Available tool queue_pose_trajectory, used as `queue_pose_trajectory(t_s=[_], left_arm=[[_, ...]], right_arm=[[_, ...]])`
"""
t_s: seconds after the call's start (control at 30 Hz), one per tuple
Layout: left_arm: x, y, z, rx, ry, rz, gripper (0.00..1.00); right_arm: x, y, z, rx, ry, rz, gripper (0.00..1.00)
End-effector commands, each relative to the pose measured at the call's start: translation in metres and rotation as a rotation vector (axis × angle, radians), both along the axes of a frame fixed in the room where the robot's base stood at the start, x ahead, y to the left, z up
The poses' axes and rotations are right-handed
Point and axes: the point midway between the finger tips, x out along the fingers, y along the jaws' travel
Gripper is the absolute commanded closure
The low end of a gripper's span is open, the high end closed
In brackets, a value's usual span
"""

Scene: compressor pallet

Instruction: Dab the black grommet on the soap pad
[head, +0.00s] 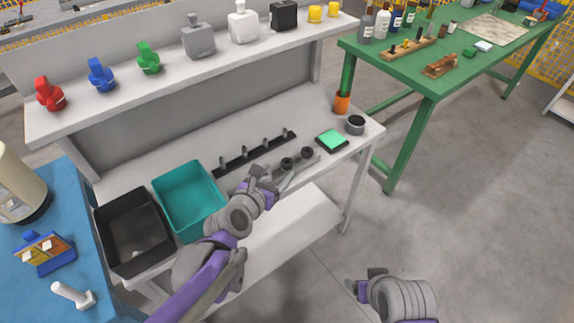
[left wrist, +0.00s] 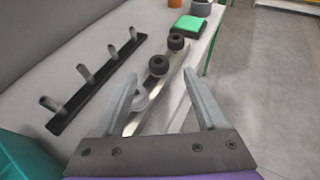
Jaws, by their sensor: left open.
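Two black grommets stand in a row on a narrow metal strip (left wrist: 150,103) on the bench: a nearer one (head: 287,163) (left wrist: 158,65) and a farther one (head: 307,153) (left wrist: 176,41). The soap pad (head: 331,140) (left wrist: 191,26) is a bright green square in a dark holder, farther along the bench. My left gripper (head: 279,180) (left wrist: 160,78) is open and empty, its fingers pointing toward the nearer grommet. My right gripper (head: 363,286) is over the floor at the lower right; its jaws are unclear.
A black rail with several upright pegs (head: 254,154) lies behind the strip. A teal bin (head: 189,205) and a black bin (head: 132,237) stand at left. An orange cup (head: 342,103) and a grey round pot (head: 355,125) stand by the pad. A shelf (head: 180,75) overhangs the back.

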Motion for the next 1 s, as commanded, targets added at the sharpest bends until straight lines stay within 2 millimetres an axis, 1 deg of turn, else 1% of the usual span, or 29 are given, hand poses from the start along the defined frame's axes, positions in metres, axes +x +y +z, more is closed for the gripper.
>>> queue_pose_trajectory(t_s=[0.03,0.23,0.4,0.5,0.6,0.8,0.87,1.0], left_arm=[[0.004,-0.002,-0.003,0.001,-0.001,-0.002,0.26],[0.016,-0.006,-0.009,0.001,0.001,0.000,0.26],[0.039,-0.013,-0.022,0.001,0.001,-0.001,0.26],[0.049,-0.018,-0.025,0.003,0.000,-0.002,0.26],[0.053,-0.020,-0.027,0.003,0.000,-0.002,0.26],[0.053,-0.020,-0.027,0.002,0.000,-0.002,0.26],[0.053,-0.020,-0.026,0.002,0.000,-0.002,0.35],[0.053,-0.020,-0.026,0.003,0.000,-0.001,0.60]], right_arm=[[0.000,0.000,-0.002,0.000,0.001,0.000,0.28],[0.000,0.000,-0.005,0.000,0.002,0.000,0.28],[0.000,0.000,-0.011,0.000,0.004,0.000,0.28],[0.000,0.000,-0.013,0.000,0.004,0.000,0.28],[0.000,0.000,-0.013,0.000,0.004,0.000,0.28],[0.000,0.000,-0.013,0.000,0.004,0.000,0.28],[0.000,0.000,-0.013,0.000,0.004,0.000,0.28],[0.000,0.000,-0.013,0.000,0.004,0.000,0.28]])
